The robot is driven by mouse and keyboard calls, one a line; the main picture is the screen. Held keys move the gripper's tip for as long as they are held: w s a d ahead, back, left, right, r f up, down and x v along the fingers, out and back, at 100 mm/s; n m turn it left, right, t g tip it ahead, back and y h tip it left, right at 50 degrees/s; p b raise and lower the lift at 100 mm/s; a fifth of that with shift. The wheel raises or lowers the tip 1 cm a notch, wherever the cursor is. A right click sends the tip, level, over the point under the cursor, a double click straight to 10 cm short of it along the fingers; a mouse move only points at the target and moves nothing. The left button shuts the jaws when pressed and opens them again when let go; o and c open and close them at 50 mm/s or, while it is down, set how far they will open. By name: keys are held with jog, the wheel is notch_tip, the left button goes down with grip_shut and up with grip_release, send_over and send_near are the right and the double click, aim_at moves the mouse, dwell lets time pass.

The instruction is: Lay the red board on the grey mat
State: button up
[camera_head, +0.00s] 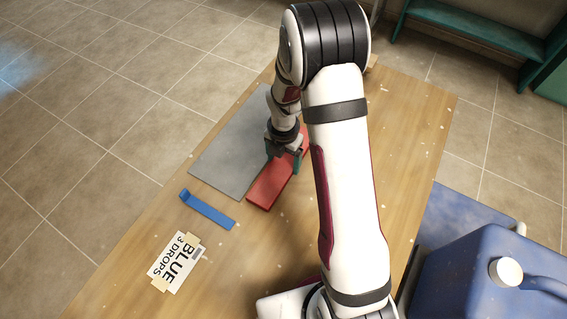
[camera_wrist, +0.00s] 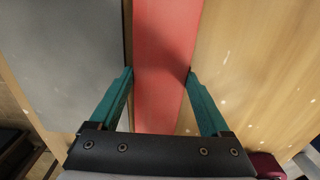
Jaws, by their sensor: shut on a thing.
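The red board (camera_head: 264,192) is long and flat, lying beside the right edge of the grey mat (camera_head: 222,152), with its length roughly along that edge. My gripper (camera_head: 297,164) is over the board, and my arm hides the board's far part. In the wrist view, the teal fingers of my gripper (camera_wrist: 160,73) are shut on the red board (camera_wrist: 163,100), one at each long side. The grey mat (camera_wrist: 65,60) lies to its left there, with a narrow strip between them. I cannot tell whether the board touches the table or is slightly raised.
A blue angled strip (camera_head: 208,210) lies in front of the mat. A taped paper label (camera_head: 176,262) reading "BLUE 3 DROPS" is nearer on the wooden table (camera_head: 130,285). A blue jerrycan (camera_head: 480,285) stands at the lower right, off the table. The mat's visible surface is bare.

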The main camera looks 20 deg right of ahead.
jog(key=shift+r, duration=0.55)
notch_tip(320, 180, up, 3)
jog(key=s+d+r, duration=0.6)
jog(key=d+r, duration=0.1)
jog(key=d, duration=0.2)
notch_tip(320, 180, up, 14)
jog(key=m, duration=2.2)
send_over(284, 163)
jog(key=s, duration=0.1)
jog(key=w+a+f+n, duration=0.3)
jog(key=w+f+n, duration=0.4)
jog(key=n, duration=0.4)
jog(key=w+a+f+n, duration=0.3)
jog(key=w+f+n, duration=0.3)
jog(key=n, duration=0.5)
notch_tip(284, 163, down, 3)
jog(key=shift+w+r, duration=0.15)
jog(key=shift+w, duration=0.2)
